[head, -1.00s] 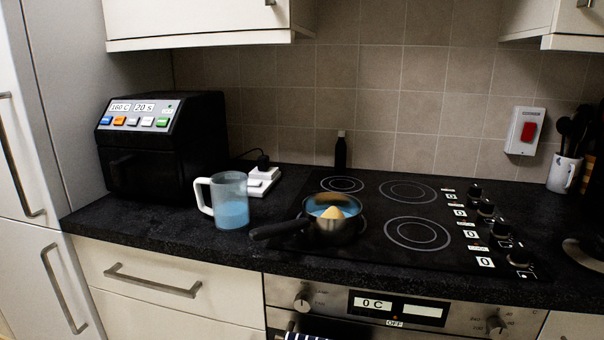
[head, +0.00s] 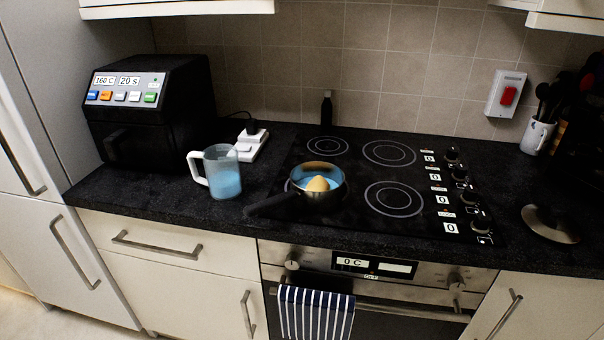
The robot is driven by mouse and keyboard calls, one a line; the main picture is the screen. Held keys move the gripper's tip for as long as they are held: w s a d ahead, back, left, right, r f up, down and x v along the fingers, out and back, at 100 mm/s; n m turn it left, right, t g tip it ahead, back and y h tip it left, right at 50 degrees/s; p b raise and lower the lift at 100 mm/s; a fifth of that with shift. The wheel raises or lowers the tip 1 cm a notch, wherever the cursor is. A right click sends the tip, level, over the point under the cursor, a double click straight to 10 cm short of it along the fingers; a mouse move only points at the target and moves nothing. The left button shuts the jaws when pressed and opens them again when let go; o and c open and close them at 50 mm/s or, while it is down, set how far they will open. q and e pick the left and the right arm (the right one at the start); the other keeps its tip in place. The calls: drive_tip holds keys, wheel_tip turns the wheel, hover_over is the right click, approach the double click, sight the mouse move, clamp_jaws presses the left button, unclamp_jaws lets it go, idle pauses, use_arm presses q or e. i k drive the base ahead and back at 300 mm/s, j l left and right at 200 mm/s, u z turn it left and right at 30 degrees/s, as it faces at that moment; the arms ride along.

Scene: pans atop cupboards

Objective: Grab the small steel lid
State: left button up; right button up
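A small round steel lid (head: 551,226) with a dark knob lies on the black worktop at the right, to the right of the hob's knobs. A steel pan (head: 318,194) with a dark handle sits on the hob's front left, holding blue liquid and a yellowish lump. Neither of my grippers shows in the head view, so their state and place are hidden.
A jug of blue liquid (head: 217,172) stands left of the pan. A black air fryer (head: 155,115) is at the back left. A utensil pot (head: 537,136) stands behind the lid. The worktop between hob and lid looks clear. A striped towel (head: 315,312) hangs on the oven.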

sight(552, 224)
drive_tip(key=z, duration=1.6)
